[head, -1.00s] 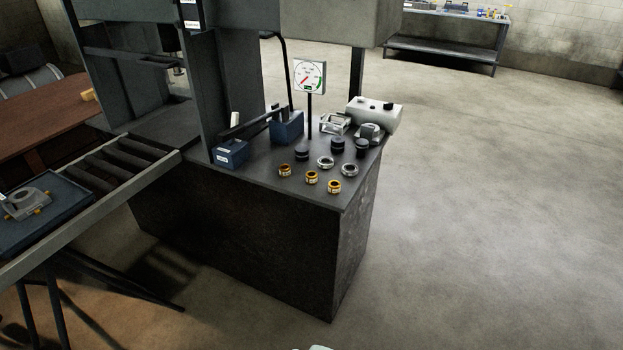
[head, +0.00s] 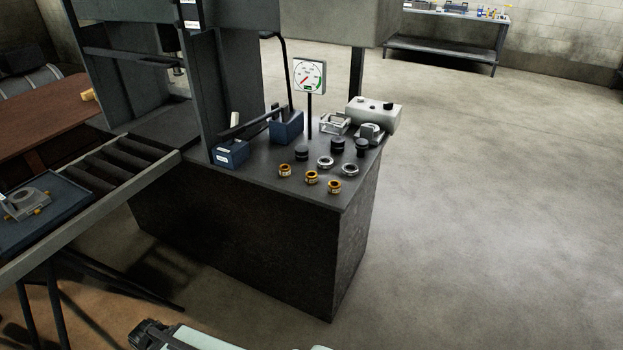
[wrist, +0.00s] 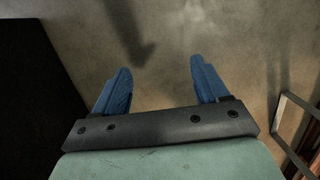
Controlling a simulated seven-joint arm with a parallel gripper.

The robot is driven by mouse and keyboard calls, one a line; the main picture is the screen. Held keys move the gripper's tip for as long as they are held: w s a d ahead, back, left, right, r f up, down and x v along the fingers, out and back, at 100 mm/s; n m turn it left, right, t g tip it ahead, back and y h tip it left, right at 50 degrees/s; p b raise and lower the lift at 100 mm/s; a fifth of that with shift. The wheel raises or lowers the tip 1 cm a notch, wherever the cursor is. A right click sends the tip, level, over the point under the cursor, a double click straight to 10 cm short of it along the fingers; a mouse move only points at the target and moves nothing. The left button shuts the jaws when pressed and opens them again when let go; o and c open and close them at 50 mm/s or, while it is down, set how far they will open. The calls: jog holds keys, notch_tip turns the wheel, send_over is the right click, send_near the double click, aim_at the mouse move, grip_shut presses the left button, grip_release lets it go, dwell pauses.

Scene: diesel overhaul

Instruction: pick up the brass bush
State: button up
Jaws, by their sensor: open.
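Three brass bushes stand on the dark bench top in the head view: a left one (head: 285,169), a middle one (head: 311,177) and a right one (head: 334,186), along its front edge. They look alike, and I cannot tell which one is meant. My gripper (wrist: 160,84) is open and empty in the wrist view, its two blue fingers apart over bare floor. No bush shows in the wrist view. In the head view part of my arm shows at the bottom edge, well below and in front of the bench.
Silver rings (head: 325,163), black knobbed parts (head: 337,145), blue blocks (head: 230,154) and a dial gauge (head: 309,75) stand near the bushes on the bench (head: 270,180). A roller conveyor (head: 110,170) with a blue tray (head: 70,208) runs at the left. The floor (head: 480,200) to the right is clear.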

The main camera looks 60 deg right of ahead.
jog(key=w+d+r+m+t, duration=0.2)
jog(key=w+d+r+m, duration=0.1)
jog(key=w+d+r, duration=0.8)
jog(key=w+d+r+m, duration=0.2)
jog(key=d+r, duration=0.3)
jog(key=d, duration=0.5)
jog(key=w+d+r+m, duration=0.1)
jog(key=d+r+m, duration=0.1)
jog(key=d+r, duration=0.6)
notch_tip(320, 180, up, 20)
jog(key=m, duration=0.9)
send_over(312, 173)
notch_tip(312, 173, down, 8)
jog(key=shift+s+f, duration=0.15)
jog(key=shift+f, duration=0.05)
jog(key=shift+a+f, duration=0.15)
jog(key=shift+f, duration=2.45)
